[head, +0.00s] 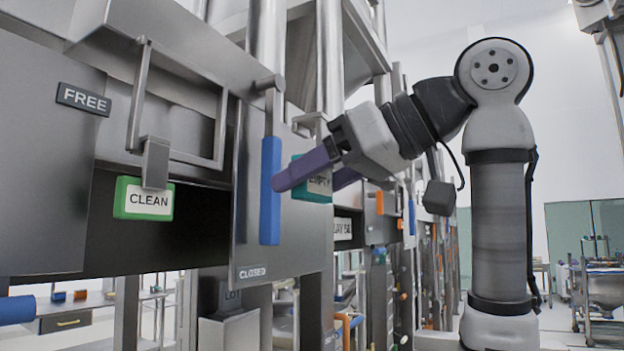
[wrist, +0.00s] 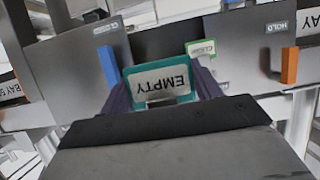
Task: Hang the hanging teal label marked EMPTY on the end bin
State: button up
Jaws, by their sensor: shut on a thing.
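The teal label marked EMPTY (head: 316,192) is between the purple fingers of my gripper (head: 308,178), which is shut on it. In the wrist view the label (wrist: 160,82) appears upside down, with a finger on each side. In the head view the near finger covers part of it. It is in front of a grey bin panel (head: 288,235) marked CLOSED, right of a blue handle; I cannot tell whether it touches anything there. A metal bracket (head: 314,122) is just above it. I cannot tell which bin is the end bin.
The blue handle (head: 270,190) stands close to my fingers. An orange handle (wrist: 290,66) is at right in the wrist view. Steel posts rise behind.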

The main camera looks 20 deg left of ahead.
jog(key=d, duration=0.7)
jog(key=shift+s+p, duration=0.25)
jog(key=shift+p, duration=0.1)
dwell(0.4)
jog(key=s+d+p, duration=0.1)
jog(key=d+p, duration=0.2)
jog(key=d, duration=0.9)
jog(key=shift+p, duration=0.4)
